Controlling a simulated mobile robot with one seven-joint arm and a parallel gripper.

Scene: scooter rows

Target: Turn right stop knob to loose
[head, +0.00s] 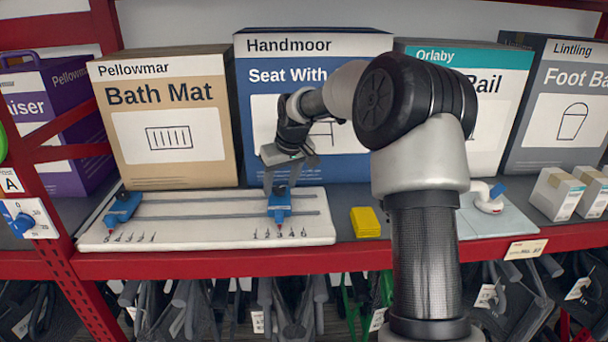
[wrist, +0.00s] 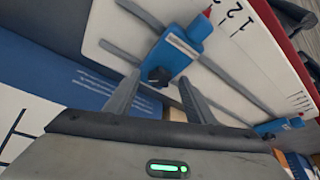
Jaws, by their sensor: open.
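The right stop (head: 279,206) is a blue block on the right part of a white board with two grey rails. It shows large in the wrist view (wrist: 178,52), with a red pointer near the printed numbers. Its black knob (wrist: 158,76) faces my gripper. My gripper (head: 284,183) is open right above the right stop. In the wrist view its two fingers (wrist: 160,85) lie on either side of the knob. I cannot tell whether they touch it or which way the knob is set. The left stop (head: 122,208) is a similar blue block at the board's left end.
The white board (head: 205,231) lies on a red-edged shelf. A yellow block (head: 365,222) lies to its right. Boxes stand close behind, including the blue Handmoor box (head: 245,130). A white fixture with a blue lever (head: 490,198) sits at the right. Scooters hang below.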

